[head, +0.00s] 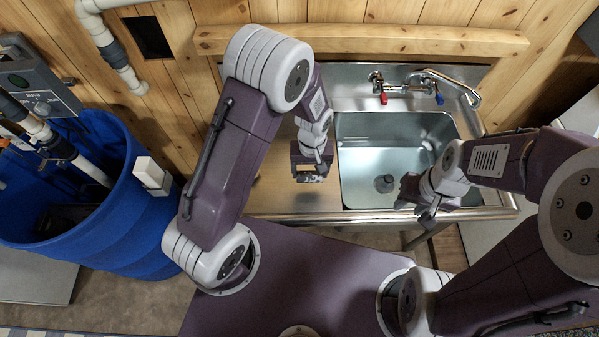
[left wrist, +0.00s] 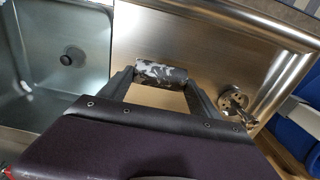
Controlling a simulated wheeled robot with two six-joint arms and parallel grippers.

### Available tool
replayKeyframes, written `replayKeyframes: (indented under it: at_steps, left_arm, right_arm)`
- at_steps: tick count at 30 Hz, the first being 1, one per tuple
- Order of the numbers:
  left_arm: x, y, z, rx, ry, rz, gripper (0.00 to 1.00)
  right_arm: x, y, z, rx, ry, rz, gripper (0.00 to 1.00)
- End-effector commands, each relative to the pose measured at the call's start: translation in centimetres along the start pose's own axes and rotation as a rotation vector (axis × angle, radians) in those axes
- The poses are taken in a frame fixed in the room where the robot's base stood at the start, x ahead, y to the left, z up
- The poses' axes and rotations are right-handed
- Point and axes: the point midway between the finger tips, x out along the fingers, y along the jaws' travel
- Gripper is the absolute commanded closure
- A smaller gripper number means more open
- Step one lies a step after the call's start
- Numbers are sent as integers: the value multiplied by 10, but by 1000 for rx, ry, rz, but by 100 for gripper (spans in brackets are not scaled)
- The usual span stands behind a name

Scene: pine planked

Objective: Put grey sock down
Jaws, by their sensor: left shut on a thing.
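The grey sock, a rolled bundle with a mottled grey and white pattern, is between the fingers of my left gripper in the left wrist view (left wrist: 162,74). My left gripper (head: 309,177) is shut on it, over the steel drainboard (head: 265,195) left of the sink basin. In the head view the sock is small and mostly hidden by the gripper. I cannot tell whether it touches the drainboard. My right gripper (head: 425,212) is near the basin's front right corner, with no held thing visible; its finger gap is unclear.
The steel sink basin (head: 365,185) is right of my left gripper. A tap (head: 405,88) with red and blue handles is at the back. A small metal item (left wrist: 236,103) is close to the left gripper. A blue barrel (head: 120,220) stands left.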

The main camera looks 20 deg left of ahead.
Motion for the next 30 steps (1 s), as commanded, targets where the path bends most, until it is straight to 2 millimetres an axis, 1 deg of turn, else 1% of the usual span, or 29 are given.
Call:
replayKeyframes:
  at_steps: [1, 3, 6, 9, 13, 16, 23, 27, 28, 30]
  left_arm:
    - [4, -10, 0, -4, -3, -2, 68]
    - [10, -18, 0, -2, -2, -1, 68]
    - [14, -23, 0, 1, 0, 0, 68]
    - [17, -23, 0, 2, -1, 0, 68]
    - [40, -24, 1, 2, -4, -2, 68]
    - [52, -23, 0, 2, -1, 0, 68]
    - [54, -22, 0, 1, 1, 1, 68]
    - [59, -22, 0, 1, 1, 1, 68]
    - [58, -22, 0, 1, 1, 1, 23]
    - [57, -22, 0, 1, 1, 1, 6]
  right_arm:
    - [-4, 0, 0, 0, 0, 0, 64]
    - [-5, 0, 0, 0, 0, 0, 64]
    - [-5, 0, 0, 0, 0, 0, 64]
    - [-5, 0, 0, 0, 0, 0, 64]
    - [-10, 0, -1, 0, 0, 0, 64]
    - [-12, 0, -1, 0, 0, 0, 64]
    - [-11, 0, -1, 0, 0, 0, 64]
    - [-7, 0, -1, 0, 0, 0, 64]
    - [-8, 0, -1, 0, 0, 0, 64]
    - [-9, 0, -1, 0, 0, 0, 64]
